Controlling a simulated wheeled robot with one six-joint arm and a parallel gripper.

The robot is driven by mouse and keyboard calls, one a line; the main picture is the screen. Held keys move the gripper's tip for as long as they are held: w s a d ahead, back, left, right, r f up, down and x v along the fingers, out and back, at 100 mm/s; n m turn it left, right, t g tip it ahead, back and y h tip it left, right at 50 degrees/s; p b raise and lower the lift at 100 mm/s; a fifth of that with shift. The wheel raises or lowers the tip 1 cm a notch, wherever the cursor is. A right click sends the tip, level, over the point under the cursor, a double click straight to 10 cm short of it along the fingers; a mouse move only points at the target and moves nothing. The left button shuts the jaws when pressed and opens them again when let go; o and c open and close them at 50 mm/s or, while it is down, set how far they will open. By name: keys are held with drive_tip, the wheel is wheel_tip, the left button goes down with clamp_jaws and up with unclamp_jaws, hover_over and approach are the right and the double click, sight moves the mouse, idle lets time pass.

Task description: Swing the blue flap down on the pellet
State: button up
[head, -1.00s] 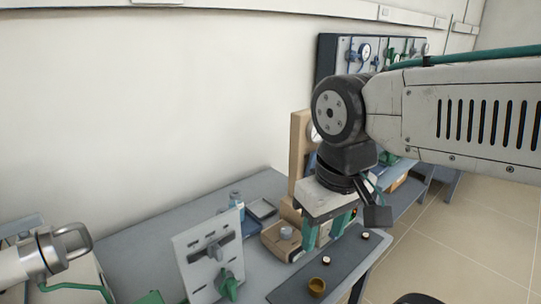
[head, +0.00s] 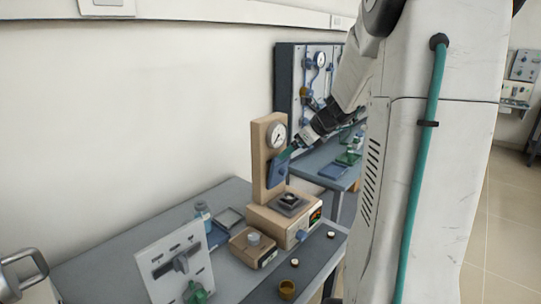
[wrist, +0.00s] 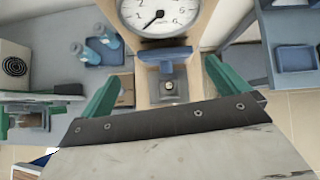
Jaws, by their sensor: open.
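The blue flap (head: 277,172) hangs raised on the front of the tan upright of the press-like device, under its dial. In the wrist view the flap (wrist: 165,54) shows edge-on below the dial, between my fingers. The pellet (wrist: 169,86) seems to be the small pale round thing on the grey block below; in the head view I cannot make it out clearly on the dark seat (head: 289,203). My gripper (wrist: 163,72) is open, its green fingers apart on either side of the flap. In the head view my gripper (head: 288,153) is close to the flap; contact cannot be told.
The dial gauge (head: 275,135) is above the flap. A brown cup (head: 287,289) and pale discs (head: 331,235) are on the dark mat.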

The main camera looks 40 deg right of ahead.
drive_tip(key=m, duration=0.1)
hover_over(281, 172)
drive_tip(key=w+d, duration=0.1)
wheel_tip(281, 172, down, 5)
drive_tip(key=c, duration=1.3)
drive_tip(key=shift+s, duration=0.1)
